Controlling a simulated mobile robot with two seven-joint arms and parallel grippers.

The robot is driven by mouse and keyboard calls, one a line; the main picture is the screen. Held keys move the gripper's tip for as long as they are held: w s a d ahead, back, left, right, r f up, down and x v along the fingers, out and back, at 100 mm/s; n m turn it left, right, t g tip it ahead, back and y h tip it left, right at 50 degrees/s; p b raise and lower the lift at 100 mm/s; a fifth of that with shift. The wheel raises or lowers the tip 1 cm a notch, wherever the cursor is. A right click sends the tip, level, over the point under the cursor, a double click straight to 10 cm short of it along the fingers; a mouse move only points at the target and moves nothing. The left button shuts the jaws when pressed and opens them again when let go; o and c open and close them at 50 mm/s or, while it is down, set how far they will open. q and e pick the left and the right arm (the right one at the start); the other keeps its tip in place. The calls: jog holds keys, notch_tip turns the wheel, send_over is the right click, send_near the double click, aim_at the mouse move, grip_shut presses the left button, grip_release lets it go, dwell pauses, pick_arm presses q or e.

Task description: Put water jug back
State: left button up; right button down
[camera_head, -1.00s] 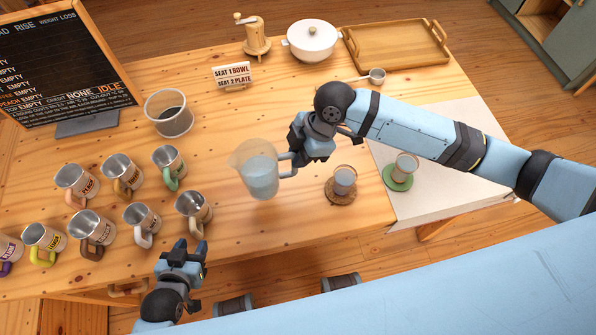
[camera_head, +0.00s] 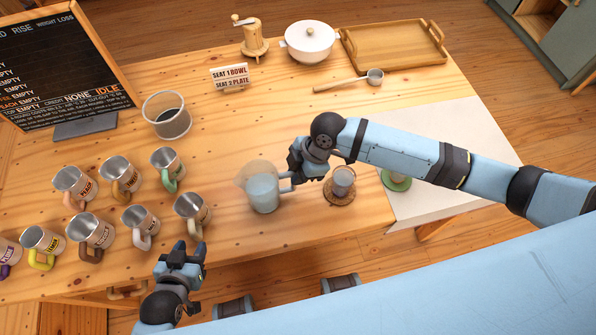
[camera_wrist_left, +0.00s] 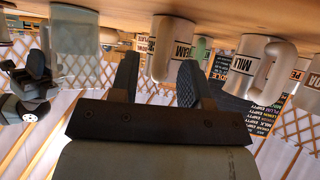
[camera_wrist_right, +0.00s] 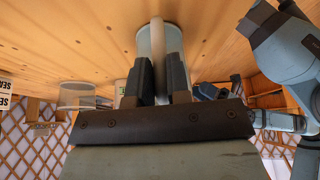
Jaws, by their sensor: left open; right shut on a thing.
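The clear water jug (camera_head: 262,192) stands upright at or just above the bare wood of the table; I cannot tell whether it touches. My right gripper (camera_head: 291,179) is shut on its handle, on the jug's right side. In the right wrist view the handle (camera_wrist_right: 157,60) runs between the fingers, with the jug body behind it. The jug (camera_wrist_left: 76,48) also shows in the left wrist view. My left gripper (camera_head: 188,250) is open and empty near the table's front edge, close to the nearest mug.
Several labelled mugs (camera_head: 90,231) stand in rows on the left. A glass on a brown coaster (camera_head: 339,191) is close to the jug's right. A glass container (camera_head: 167,116) stands behind the mugs. The table's middle is clear.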

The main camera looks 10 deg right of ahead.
pick_arm(q)
jog(key=shift+f, duration=0.15)
pick_arm(e)
jog(key=c, duration=1.1)
grip_release()
jog(key=shift+f, duration=0.1)
jog(key=v, duration=1.2)
jog(key=shift+a, duration=0.1)
